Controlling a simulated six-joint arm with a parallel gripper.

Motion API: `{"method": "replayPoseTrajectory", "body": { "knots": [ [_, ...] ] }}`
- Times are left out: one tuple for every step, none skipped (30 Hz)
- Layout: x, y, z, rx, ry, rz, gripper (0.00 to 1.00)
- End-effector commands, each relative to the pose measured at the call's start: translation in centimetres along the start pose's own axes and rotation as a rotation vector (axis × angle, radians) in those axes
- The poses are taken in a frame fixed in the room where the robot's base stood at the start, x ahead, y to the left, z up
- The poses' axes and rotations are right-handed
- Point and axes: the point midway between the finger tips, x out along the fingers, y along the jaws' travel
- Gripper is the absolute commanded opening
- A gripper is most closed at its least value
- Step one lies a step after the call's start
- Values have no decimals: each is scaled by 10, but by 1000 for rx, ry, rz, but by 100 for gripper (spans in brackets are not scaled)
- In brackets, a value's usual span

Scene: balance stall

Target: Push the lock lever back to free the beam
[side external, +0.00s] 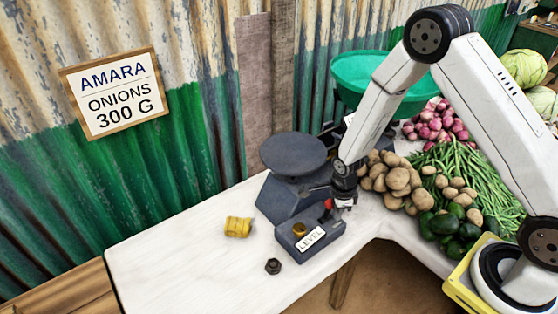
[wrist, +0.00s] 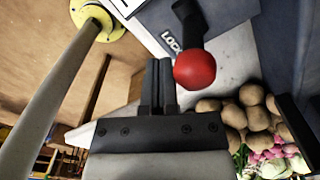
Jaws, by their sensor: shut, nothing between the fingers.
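The lock lever (wrist: 188,22) is a dark bar with a red ball knob (wrist: 195,70), beside a partly visible "LOCK" label on the blue-grey scale (wrist: 225,12). In the side view the red knob (side external: 328,204) shows small at the scale's right side. The scale body (side external: 282,205) carries a round dark pan (side external: 294,153) and a "LEVEL" plate (side external: 311,238). The beam cannot be made out clearly. My gripper (wrist: 159,66) is shut and empty, its fingertips just left of the knob in the wrist view. I cannot tell whether they touch. My gripper (side external: 344,206) also shows right of the knob in the side view.
A yellow object (side external: 238,227) and a dark nut-like piece (side external: 273,266) lie on the white table (side external: 180,250). Potatoes (side external: 398,180), beans and other vegetables crowd the right, with a green bowl (side external: 365,72) behind. The table's left part is clear.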

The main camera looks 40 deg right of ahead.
Motion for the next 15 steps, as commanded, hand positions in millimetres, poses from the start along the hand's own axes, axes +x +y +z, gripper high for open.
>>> {"method": "replayPoseTrajectory", "body": {
  "knots": [
    [0,0,0,0,0,0,0],
    [0,0,0,0,0,0,0],
    [0,0,0,0,0,0,0],
    [0,0,0,0,0,0,0],
    [0,0,0,0,0,0,0],
    [0,-1,0,0,0,0,0],
    [0,-1,0,0,0,-1,0],
    [0,-1,1,0,0,-1,0],
    [-1,-2,1,0,-1,-1,0],
    [-1,-3,2,0,-1,-1,0],
    [-1,-3,2,0,-1,-1,0],
    [-1,-4,2,0,-1,-1,0],
    [-2,-5,3,0,-1,-1,0],
    [-2,-6,3,0,0,-1,0],
    [-2,-6,4,0,0,0,0]
  ]
}}
